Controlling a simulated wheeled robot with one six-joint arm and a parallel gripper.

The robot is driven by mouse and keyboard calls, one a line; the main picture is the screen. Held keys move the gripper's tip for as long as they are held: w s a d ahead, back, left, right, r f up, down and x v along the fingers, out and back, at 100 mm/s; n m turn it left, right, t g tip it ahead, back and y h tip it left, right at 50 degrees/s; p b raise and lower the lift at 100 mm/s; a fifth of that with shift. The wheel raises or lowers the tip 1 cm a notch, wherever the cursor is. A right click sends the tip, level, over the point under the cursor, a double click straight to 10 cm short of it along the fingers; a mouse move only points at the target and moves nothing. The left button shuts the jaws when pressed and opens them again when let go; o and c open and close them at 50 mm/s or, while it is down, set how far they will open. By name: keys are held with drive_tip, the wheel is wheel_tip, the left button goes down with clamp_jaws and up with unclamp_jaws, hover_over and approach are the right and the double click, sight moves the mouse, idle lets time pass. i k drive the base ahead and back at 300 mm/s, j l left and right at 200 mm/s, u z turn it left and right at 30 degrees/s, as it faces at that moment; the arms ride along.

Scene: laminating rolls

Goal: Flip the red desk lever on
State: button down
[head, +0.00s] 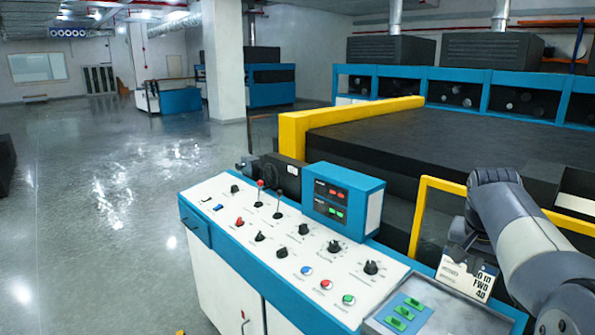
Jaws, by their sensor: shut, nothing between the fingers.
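A red-knobbed lever (260,185) stands up from the far part of the white-topped control desk (215,196), left of the display box. Its thin shaft looks roughly upright; I cannot tell from this view which setting it is in. A second lever (278,203) with a dark knob stands just to its right. A small red switch (239,222) sits nearer on the same panel. My arm comes in from the right edge and bends above the right end of the desk, well away from the red-knobbed lever. My gripper's fingers do not show.
A blue box with red and green displays (343,199) rises from the desk's back edge. Several black knobs and coloured buttons (326,285) cover the panel. A white card (465,276) stands at the right. Yellow rails (340,113) border the dark machine bed behind. Open floor lies left.

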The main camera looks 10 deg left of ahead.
sight(259, 183)
drive_tip(key=i+j+z, duration=0.1)
drive_tip(key=i+j, duration=0.25)
drive_tip(key=j, duration=0.3)
drive_tip(key=i+j+z, duration=0.15)
drive_tip(key=j, duration=0.15)
drive_tip(key=i+j+z, duration=0.1)
drive_tip(key=j, duration=0.25)
drive_tip(key=i+j+z, duration=0.1)
drive_tip(key=j, duration=0.3)
drive_tip(key=i+j, duration=0.4)
drive_tip(key=j, duration=0.25)
drive_tip(key=i+j, duration=0.15)
drive_tip(key=j, duration=0.25)
drive_tip(key=i+j, duration=0.1)
drive_tip(key=j, duration=0.3)
drive_tip(key=i+j, duration=0.15)
drive_tip(key=j, duration=0.25)
drive_tip(key=i+j+z, duration=0.1)
drive_tip(key=j, duration=0.3)
drive_tip(key=i+j, duration=0.15)
drive_tip(key=j, duration=0.25)
